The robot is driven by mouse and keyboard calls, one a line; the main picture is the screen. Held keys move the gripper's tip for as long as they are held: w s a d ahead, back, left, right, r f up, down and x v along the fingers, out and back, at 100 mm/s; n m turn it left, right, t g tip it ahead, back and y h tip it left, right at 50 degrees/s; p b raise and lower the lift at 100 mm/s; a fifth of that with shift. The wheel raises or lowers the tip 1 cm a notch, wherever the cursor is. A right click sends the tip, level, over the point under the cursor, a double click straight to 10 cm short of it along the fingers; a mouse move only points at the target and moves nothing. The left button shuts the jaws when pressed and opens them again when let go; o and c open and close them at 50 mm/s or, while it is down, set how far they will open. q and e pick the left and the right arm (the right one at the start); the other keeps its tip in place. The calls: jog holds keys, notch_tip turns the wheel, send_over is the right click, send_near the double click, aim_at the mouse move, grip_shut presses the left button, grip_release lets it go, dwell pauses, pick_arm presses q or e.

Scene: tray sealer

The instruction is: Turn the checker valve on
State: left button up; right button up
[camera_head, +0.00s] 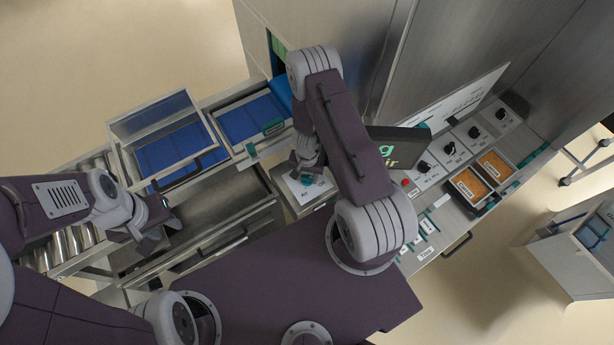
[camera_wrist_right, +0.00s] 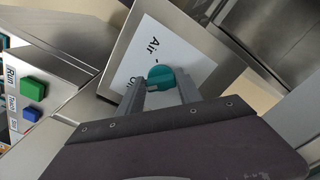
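The valve is a round teal knob (camera_wrist_right: 161,77) on a white plate marked "Air" (camera_wrist_right: 140,52) in the right wrist view. In the head view the knob (camera_head: 307,180) shows small, partly covered by my right gripper (camera_head: 308,165). In the right wrist view my right gripper (camera_wrist_right: 163,88) has its two fingers apart, one on each side of the knob. Whether they press on it I cannot tell. My left gripper (camera_head: 155,226) is above the metal trough at the left, away from the valve; its finger opening is unclear.
A clear-lidded box over blue trays (camera_head: 168,150) stands left of the valve. A dark screen (camera_head: 398,146) and a panel of black knobs (camera_head: 450,149) are to the right. A green button (camera_wrist_right: 33,90) and a blue button (camera_wrist_right: 32,114) sit left of the valve plate.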

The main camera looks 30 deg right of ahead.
jog(key=m, duration=0.2)
jog(key=m+p, duration=0.1)
jog(key=m, duration=0.2)
jog(key=shift+w+a+r+m, duration=0.1)
jog(key=shift+w+m, duration=0.05)
jog(key=shift+m, duration=0.15)
jog(key=m+p, duration=0.2)
jog(key=m, duration=0.2)
jog(key=shift+w+m, duration=0.1)
jog(key=shift+m, duration=0.2)
jog(key=m+p, duration=0.2)
jog(key=m, duration=0.2)
jog(key=shift+w, duration=0.1)
jog(key=shift+w+m+p, duration=0.1)
jog(key=shift+m+p, duration=1.2)
jog(key=shift+m, duration=0.5)
jog(key=o, duration=1.4)
